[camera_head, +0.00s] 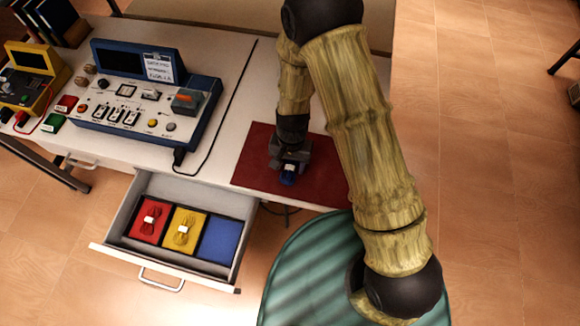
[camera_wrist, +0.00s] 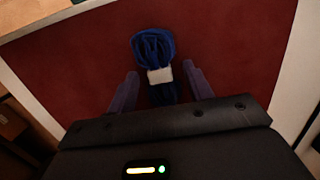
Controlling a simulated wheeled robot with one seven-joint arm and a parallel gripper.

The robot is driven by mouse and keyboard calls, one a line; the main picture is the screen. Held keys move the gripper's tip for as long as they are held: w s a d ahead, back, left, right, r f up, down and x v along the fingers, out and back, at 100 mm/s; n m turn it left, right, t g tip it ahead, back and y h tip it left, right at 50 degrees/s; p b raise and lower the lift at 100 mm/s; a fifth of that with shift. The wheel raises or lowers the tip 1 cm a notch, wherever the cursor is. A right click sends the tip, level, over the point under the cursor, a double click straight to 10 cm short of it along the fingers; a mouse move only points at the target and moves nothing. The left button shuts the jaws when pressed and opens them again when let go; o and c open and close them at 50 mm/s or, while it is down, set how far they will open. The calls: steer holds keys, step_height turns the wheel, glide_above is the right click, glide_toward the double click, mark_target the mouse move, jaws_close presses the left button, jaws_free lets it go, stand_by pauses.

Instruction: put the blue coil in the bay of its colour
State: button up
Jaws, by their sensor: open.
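The blue coil (camera_wrist: 155,47), bound with a white band, lies on the dark red mat (camera_wrist: 70,55) in the wrist view. In the head view the coil (camera_head: 288,176) shows as a small blue patch under my gripper (camera_head: 289,168). My gripper (camera_wrist: 158,88) is open, with one finger on each side of the coil near its white band and gaps between. The open drawer holds a blue bay (camera_head: 219,240) at its right end, which is empty. The red bay (camera_head: 148,220) and yellow bay (camera_head: 184,230) each hold a coil of their own colour.
The drawer (camera_head: 118,247) is pulled out below the white table, left of the mat. A blue control box (camera_head: 140,110) with a black cable stands behind it. A yellow device (camera_head: 30,75) is at far left. A green round surface (camera_head: 310,275) lies below the mat.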

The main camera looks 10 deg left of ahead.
mark_target(290, 166)
jaws_close()
steer(key=shift+r, duration=0.1)
step_height(290, 166, up, 10)
steer(key=shift+b, duration=0.3)
stand_by(0.4)
stand_by(0.4)
